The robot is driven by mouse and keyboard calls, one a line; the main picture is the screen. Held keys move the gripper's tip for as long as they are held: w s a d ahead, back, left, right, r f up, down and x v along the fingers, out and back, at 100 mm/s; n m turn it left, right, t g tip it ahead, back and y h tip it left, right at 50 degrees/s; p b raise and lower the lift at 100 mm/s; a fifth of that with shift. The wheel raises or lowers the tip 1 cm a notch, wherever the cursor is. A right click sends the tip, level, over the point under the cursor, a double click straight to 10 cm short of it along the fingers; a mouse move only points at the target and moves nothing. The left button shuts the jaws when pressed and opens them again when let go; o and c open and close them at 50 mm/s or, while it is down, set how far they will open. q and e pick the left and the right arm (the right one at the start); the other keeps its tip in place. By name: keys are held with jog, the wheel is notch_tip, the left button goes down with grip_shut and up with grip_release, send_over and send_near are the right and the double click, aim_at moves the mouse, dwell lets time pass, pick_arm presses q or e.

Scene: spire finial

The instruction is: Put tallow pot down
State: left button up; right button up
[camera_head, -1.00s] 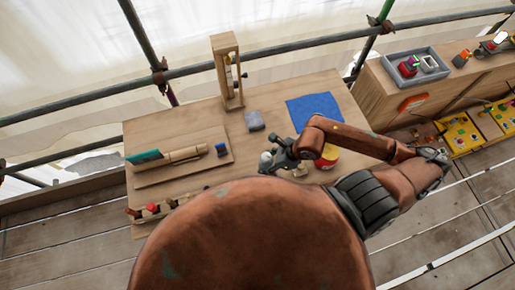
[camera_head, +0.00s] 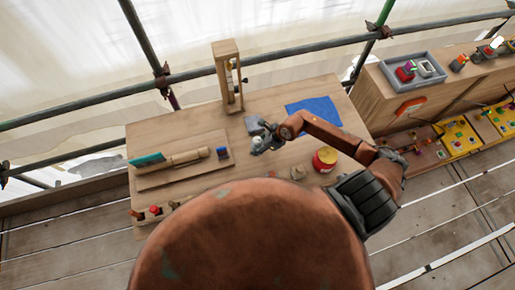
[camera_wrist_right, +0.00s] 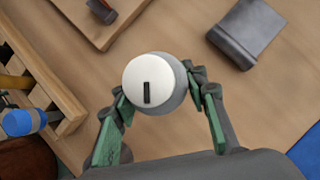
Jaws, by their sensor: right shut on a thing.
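The tallow pot, a round grey pot with a white top and a dark slot (camera_wrist_right: 150,80), sits between the green-padded fingers of my right gripper (camera_wrist_right: 158,103) in the right wrist view. The fingers are shut on its sides. In the head view my right gripper (camera_head: 263,145) is over the middle of the wooden table (camera_head: 215,190), with the pot's pale top (camera_head: 257,141) at its tip. I cannot tell whether the pot touches the table. My left gripper is in neither view.
A grey block (camera_head: 254,123) lies just beyond the gripper, with a blue cloth (camera_head: 325,107) to its right. A red and yellow tin (camera_head: 325,160) stands at right. A wooden stand (camera_head: 228,75) is behind; a board with tools (camera_head: 152,181) and a rack (camera_head: 146,213) are left.

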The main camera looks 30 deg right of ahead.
notch_tip(320, 180, down, 2)
jog(key=shift+f+p, duration=0.2)
jog(key=shift+p, duration=0.2)
jog(key=shift+f, duration=0.35)
jog(key=o, duration=1.2)
jog(key=shift+o, duration=0.2)
jog(key=b+v, duration=0.1)
jog(key=v, duration=1.1)
